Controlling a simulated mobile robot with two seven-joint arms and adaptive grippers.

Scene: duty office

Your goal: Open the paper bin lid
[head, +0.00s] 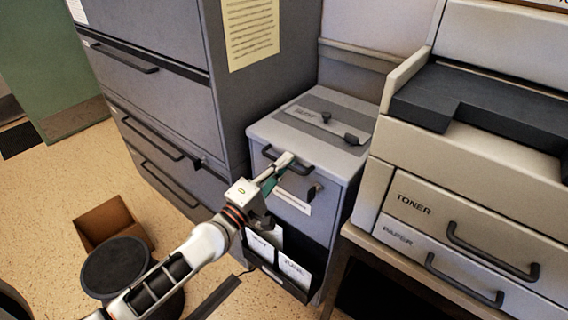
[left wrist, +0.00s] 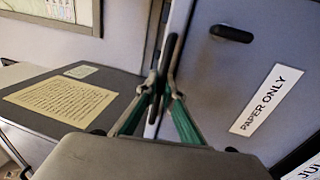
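The paper bin is a grey cabinet (head: 340,200) between the filing cabinet and the printer. Its lid (head: 262,127) lies flat and closed on top, with a dark band across it. A dark bar handle (head: 272,152) is at the upper front edge; it also shows in the left wrist view (left wrist: 171,48). My left gripper (head: 287,161) is at this handle, its fingers closed in on either side of the bar in the left wrist view (left wrist: 162,84). The fingers partly hide the handle. A "PAPER ONLY" label (left wrist: 272,98) is on the bin's front. My right gripper is not in view.
The filing cabinet (head: 160,95) stands close on the left, and the printer (head: 460,140) with drawers close on the right. A brown open box (head: 105,222) and a round dark stool-like object (head: 115,265) are on the floor.

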